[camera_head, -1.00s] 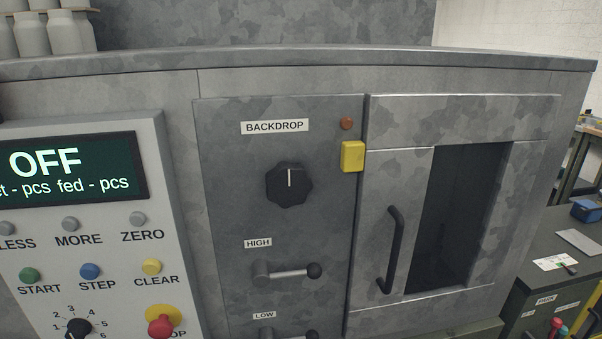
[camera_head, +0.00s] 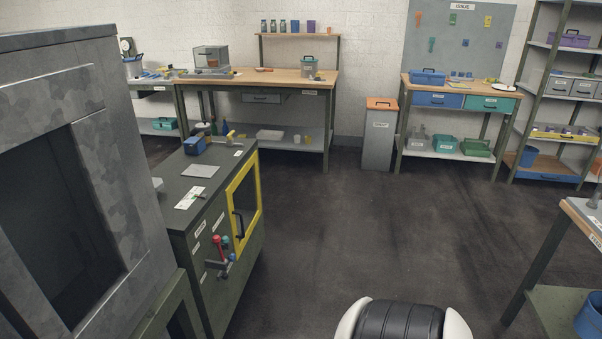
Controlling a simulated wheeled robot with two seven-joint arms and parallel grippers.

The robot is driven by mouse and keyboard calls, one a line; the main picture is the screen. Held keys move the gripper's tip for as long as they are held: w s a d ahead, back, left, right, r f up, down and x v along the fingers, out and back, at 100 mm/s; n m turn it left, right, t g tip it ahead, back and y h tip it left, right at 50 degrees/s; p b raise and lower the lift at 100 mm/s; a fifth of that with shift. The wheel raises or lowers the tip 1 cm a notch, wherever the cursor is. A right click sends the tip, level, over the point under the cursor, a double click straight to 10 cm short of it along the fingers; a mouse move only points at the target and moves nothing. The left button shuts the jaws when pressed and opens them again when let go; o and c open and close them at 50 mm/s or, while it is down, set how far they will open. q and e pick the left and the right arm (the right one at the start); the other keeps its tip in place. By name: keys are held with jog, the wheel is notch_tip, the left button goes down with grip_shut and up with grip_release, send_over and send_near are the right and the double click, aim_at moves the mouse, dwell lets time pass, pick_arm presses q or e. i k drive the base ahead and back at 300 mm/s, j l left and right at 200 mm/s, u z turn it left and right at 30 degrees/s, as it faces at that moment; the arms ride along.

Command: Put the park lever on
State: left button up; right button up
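A low dark cabinet (camera_head: 240,290) stands left of the middle, past the large grey machine. On its front is a small cluster of levers: one has a red knob (camera_head: 216,240), with a teal knob (camera_head: 226,242) and a blue knob (camera_head: 231,257) close by. White labels (camera_head: 218,222) sit above and beside them, too small to read now; in the earlier frame one label in this cluster reads PARK. I cannot tell which lever it belongs to or how that lever is set. Neither of my grippers is in view.
The grey machine (camera_head: 130,190) fills the left edge. A yellow-framed door (camera_head: 243,208) is on the cabinet's front right. Open dark floor (camera_head: 340,230) lies right of the cabinet. A wooden table (camera_head: 590,215) stands at the right edge; workbenches (camera_head: 300,80) line the back wall.

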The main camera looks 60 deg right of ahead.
aim_at(216, 239)
jog(key=z, duration=1.45)
